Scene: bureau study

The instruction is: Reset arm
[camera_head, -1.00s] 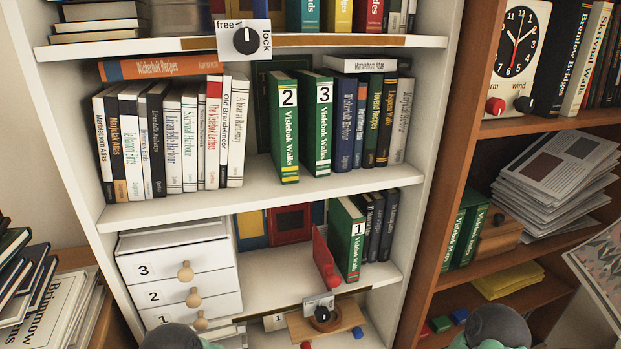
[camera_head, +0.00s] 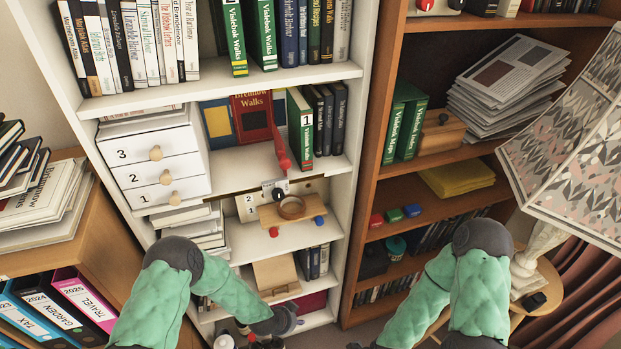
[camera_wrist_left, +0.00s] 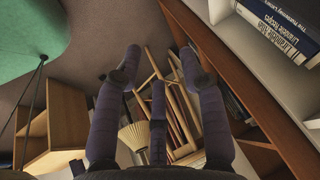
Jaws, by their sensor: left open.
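My left gripper (camera_wrist_left: 160,68) shows in the left wrist view with its dark fingers spread apart. Nothing is between them. Beyond the fingers are wooden slatted furniture and the floor, apart from the gripper. In the head view my left arm (camera_head: 150,305) comes in at the lower left, bent at a dark elbow, with its dark far end low in front of the white bookcase. My right arm (camera_head: 480,290) is bent at the lower right.
A white bookcase (camera_head: 352,125) with books and numbered drawers (camera_head: 150,155) stands ahead. A brown bookcase (camera_head: 375,110) stands right of it. A patterned lampshade (camera_head: 575,150) is at the right. A wooden cabinet (camera_head: 75,240) with books and binders is at the left.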

